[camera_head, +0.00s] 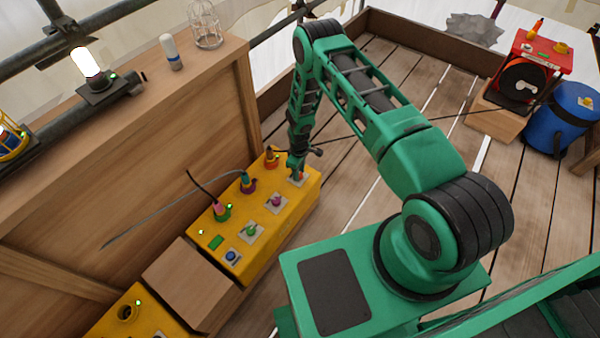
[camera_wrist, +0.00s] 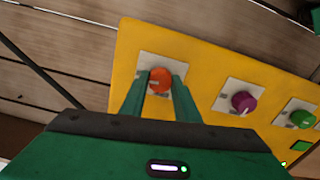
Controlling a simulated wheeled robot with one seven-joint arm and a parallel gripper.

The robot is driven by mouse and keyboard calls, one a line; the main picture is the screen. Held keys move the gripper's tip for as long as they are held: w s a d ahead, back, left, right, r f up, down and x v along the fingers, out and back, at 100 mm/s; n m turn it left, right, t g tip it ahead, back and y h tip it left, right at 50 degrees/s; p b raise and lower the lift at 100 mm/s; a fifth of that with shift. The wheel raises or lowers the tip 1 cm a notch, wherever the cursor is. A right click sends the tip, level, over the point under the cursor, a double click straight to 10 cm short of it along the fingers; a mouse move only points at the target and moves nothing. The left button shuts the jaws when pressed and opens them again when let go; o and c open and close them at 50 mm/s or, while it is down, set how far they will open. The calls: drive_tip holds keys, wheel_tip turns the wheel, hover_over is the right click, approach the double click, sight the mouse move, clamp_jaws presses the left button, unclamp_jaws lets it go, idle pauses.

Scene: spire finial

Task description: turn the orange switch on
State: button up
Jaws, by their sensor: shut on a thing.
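The orange switch (camera_wrist: 160,79) is a round knob on a white plate at one end of the yellow panel box (camera_head: 262,236). In the wrist view my gripper (camera_wrist: 160,86) has one finger on each side of the knob and is shut on it. In the head view my gripper (camera_head: 296,172) reaches down to the far right end of the box and mostly hides the orange knob. A purple knob (camera_wrist: 243,102) and a green knob (camera_wrist: 302,118) sit in a row beside it on their own white plates.
Plugs with cables (camera_head: 222,211) stand along the box's back edge, close to my gripper. A wooden wall (camera_head: 190,120) rises behind the box. A lit bulb (camera_head: 88,66) stands on the ledge. A red machine (camera_head: 530,75) and a blue barrel (camera_head: 572,120) stand at the right.

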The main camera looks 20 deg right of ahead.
drive_tip(key=shift+w+a+r+m, duration=0.1)
drive_tip(key=shift+w+r+m, duration=0.1)
drive_tip(key=shift+w+m, duration=0.4)
drive_tip(key=shift+s+m, duration=0.15)
drive_tip(key=shift+m, duration=0.15)
drive_tip(key=o, duration=0.9)
drive_tip(key=shift+o, duration=0.7)
drive_tip(key=shift+s, duration=0.1)
drive_tip(key=shift+s+f, duration=0.1)
wheel_tip(320, 180, up, 11)
drive_tip(key=shift+f, duration=0.15)
